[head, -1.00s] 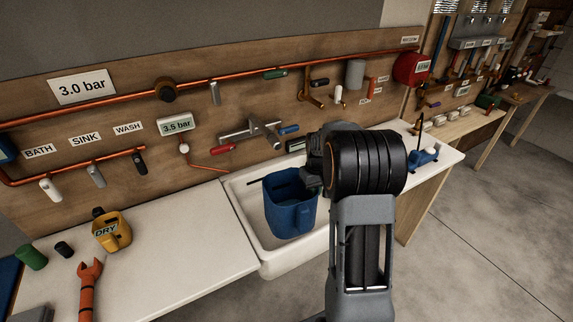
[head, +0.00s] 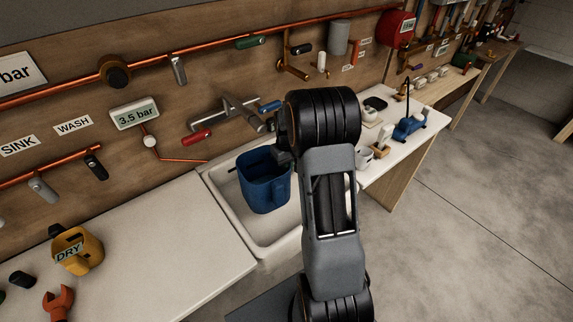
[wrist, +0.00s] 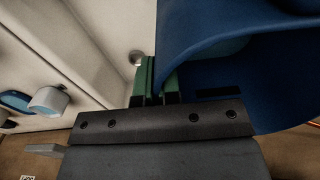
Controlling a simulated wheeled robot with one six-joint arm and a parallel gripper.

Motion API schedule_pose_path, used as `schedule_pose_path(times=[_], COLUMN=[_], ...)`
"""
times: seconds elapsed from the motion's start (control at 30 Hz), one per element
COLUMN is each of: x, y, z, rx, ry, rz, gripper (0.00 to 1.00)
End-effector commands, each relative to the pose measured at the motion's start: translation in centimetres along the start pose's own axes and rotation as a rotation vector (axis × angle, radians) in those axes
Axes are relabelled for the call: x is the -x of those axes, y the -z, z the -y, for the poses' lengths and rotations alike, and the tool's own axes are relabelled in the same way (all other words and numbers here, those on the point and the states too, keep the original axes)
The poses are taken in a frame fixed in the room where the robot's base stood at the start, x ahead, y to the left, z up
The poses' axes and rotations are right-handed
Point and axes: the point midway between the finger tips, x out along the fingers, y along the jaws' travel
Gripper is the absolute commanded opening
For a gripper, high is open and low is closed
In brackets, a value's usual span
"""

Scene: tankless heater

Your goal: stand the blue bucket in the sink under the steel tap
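The blue bucket (head: 264,188) is upright over the white sink basin (head: 226,208); it fills the right side of the wrist view (wrist: 225,75). My gripper (head: 284,150) is at the bucket's right rear. In the wrist view its green fingertips (wrist: 158,82) are close together at the bucket's edge and look shut on it; the gripped part is mostly hidden. The steel tap (head: 228,115), with red and blue levers, is on the wall just behind and above the bucket. I cannot tell whether the bucket's base touches the sink floor. The drain (wrist: 135,57) shows clear of the bucket.
A white mug (head: 364,157) and a blue tool (head: 409,128) are on the right counter. Copper pipes (head: 207,45) run along the wall.

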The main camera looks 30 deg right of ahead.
Motion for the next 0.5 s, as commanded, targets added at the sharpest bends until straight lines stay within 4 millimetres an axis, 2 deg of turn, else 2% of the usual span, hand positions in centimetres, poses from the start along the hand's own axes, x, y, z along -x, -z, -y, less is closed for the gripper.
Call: schedule_pose_path(times=[0.33, 0.5], x=[0.12, -0.85], y=[-0.24, -0.26], z=[-0.11, -0.1], rx=[-0.002, -0.002], ry=[-0.001, 0.0], rz=[-0.002, -0.001], gripper=[0.0, 0.0])
